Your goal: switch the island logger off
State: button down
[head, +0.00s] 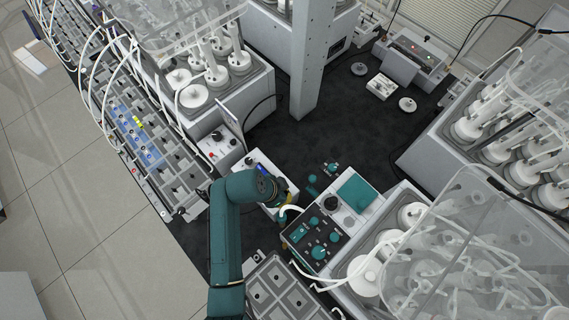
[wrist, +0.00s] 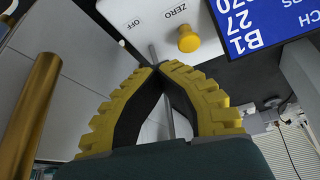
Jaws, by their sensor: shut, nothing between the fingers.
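In the wrist view, a white panel (wrist: 150,15) carries the printed words OFF and ZERO, seen turned round, and a yellow knob (wrist: 188,38). A thin grey metal lever (wrist: 152,52) shows beside OFF, right at my fingertips; I cannot tell whether they touch it. My gripper (wrist: 157,68) has yellow ridged fingers, shut at the tips with nothing held. In the head view, my gripper (head: 287,199) is mostly hidden by my wrist, over a white box (head: 252,163) that appears to be this device. The lever is hidden there, and no name label is readable.
A blue display (wrist: 265,22) is close to the right of the knob. A brass-coloured post (wrist: 28,115) stands left. In the head view, a dark control panel with teal knobs (head: 318,240) is close right of my gripper.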

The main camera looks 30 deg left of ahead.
jog(key=shift+s+f+t+b, duration=0.3)
jog(key=shift+t+b, duration=0.15)
jog(key=shift+t, duration=0.05)
jog(key=shift+s+a+f+t+h+b, duration=0.1)
jog(key=shift+s+f+t+h+b, duration=0.3)
jog(key=shift+b, duration=0.6)
jog(key=t+b, duration=0.1)
jog(key=b, duration=0.1)
jog(key=t+b, duration=0.1)
jog(key=b, duration=0.1)
jog(key=t+h+b, duration=0.1)
jog(key=b, duration=0.1)
jog(key=shift+s+a+f+t, duration=0.15)
jog(key=shift+s+f+t, duration=0.15)
jog(key=shift+s+f, duration=0.1)
jog(key=t+b, duration=0.1)
jog(key=b, duration=0.2)
jog(key=t+b, duration=0.1)
jog(key=b, duration=0.2)
jog(key=shift+s+a+f+m+h, duration=0.1)
jog(key=shift+s+m+h, duration=0.2)
jog(key=shift+s+h, duration=0.1)
jog(key=shift+t+b, duration=0.5)
jog(key=shift+b, duration=0.75)
jog(key=shift+s+a+r+t+h+b, duration=0.15)
jog(key=shift+r+t+h+b, duration=0.2)
jog(key=shift+b, duration=0.5)
